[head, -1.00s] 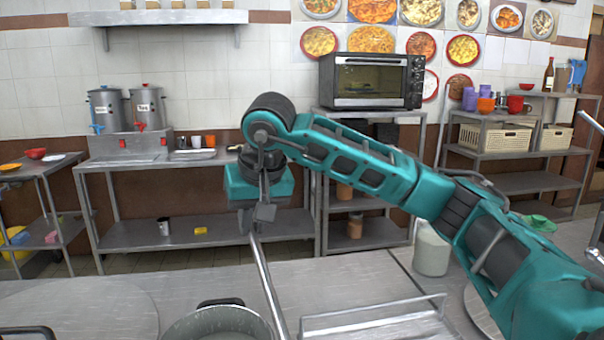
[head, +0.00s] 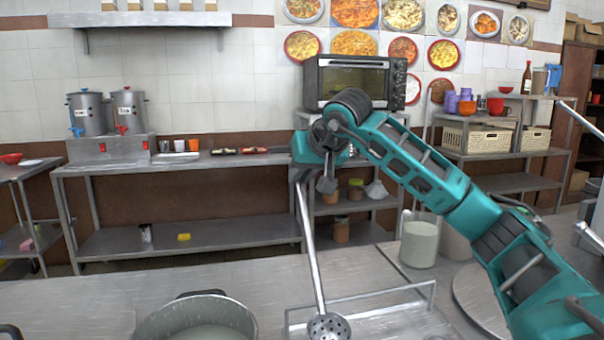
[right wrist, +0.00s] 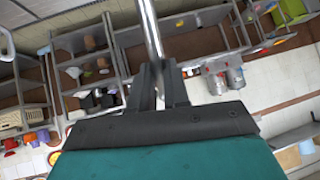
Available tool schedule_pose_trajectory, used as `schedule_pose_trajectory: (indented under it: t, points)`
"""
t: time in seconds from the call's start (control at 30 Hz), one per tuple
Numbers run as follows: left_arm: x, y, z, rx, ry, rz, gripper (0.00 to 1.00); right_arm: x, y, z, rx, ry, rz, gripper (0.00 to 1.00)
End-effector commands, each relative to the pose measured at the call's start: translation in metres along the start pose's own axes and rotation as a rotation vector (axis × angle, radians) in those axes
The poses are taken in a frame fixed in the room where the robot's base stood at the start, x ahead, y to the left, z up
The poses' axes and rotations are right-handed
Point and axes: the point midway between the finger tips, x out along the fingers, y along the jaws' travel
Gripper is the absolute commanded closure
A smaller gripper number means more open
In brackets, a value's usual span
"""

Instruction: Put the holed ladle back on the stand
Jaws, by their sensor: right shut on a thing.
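The holed ladle (head: 311,245) hangs from my right gripper (head: 327,183) in the head view, its long metal handle slanting down to a perforated bowl. My right gripper is shut on the handle near its upper end. The handle also shows between the fingers in the right wrist view (right wrist: 151,32). The stand (head: 412,287) looks like a low metal frame with a raised bar on the counter. The ladle bowl is at the stand's left end in the picture; I cannot tell whether they touch. My left gripper is not in view.
A large stockpot (head: 196,318) stands on the counter left of the ladle. A container of pale liquid (head: 419,244) stands behind the stand. A round lid (head: 490,300) lies to the right, under my arm. The counter left of the pot is mostly clear.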

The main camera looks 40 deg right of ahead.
Motion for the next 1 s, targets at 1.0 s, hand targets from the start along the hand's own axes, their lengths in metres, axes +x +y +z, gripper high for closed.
schedule_pose_trajectory:
  t: [1.0]
  points:
    - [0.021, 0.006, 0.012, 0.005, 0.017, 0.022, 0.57, 0.039, 0.008, 0.043, 0.001, 0.000, 0.000, 1.00]
